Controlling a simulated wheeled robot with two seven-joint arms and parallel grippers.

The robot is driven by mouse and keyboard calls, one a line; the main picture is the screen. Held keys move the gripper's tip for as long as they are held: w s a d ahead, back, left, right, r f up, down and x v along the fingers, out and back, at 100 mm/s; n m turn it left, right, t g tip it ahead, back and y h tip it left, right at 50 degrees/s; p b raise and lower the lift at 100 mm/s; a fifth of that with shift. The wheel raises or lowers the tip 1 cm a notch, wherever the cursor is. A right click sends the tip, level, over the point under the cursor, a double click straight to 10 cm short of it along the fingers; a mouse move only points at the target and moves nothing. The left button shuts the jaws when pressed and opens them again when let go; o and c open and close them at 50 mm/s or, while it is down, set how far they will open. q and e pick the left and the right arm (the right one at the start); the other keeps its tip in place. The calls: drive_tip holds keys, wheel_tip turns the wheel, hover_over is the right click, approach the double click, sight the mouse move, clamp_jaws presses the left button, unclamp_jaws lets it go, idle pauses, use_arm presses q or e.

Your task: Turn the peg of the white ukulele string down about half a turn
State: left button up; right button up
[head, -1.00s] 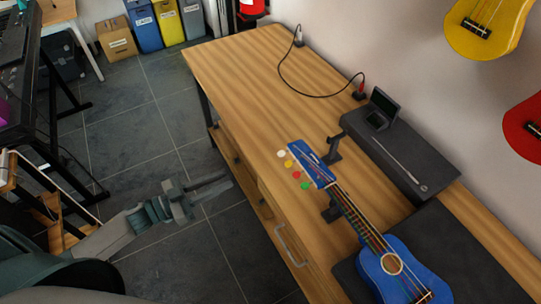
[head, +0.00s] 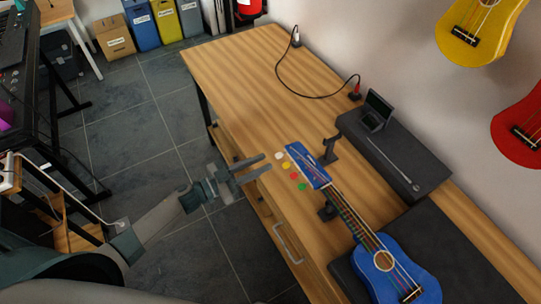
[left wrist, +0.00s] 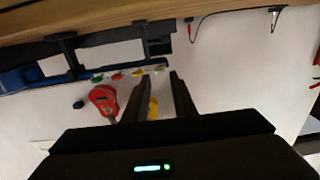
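The blue ukulele (head: 388,270) lies on the bench with its blue headstock (head: 306,163) toward the bench's front left. Along the headstock's near side are the white peg (head: 280,156), yellow peg (head: 286,165), red peg (head: 294,175) and green peg (head: 302,187). In the left wrist view, the open fingers (left wrist: 160,76) extend toward the row of small pegs. My right gripper is not in view.
Dark supports (head: 330,150) stand by the ukulele's neck. A dark raised shelf (head: 400,160) with a small screened device (head: 377,110) lies behind. A black cable (head: 310,94) runs on the bench. The bench's far left area is clear.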

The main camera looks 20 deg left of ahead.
sight(279, 156)
use_arm(q)
drive_tip(key=shift+p+x, duration=0.4)
drive_tip(key=shift+x, duration=1.7)
clamp_jaws()
drive_tip(key=shift+m, duration=0.3)
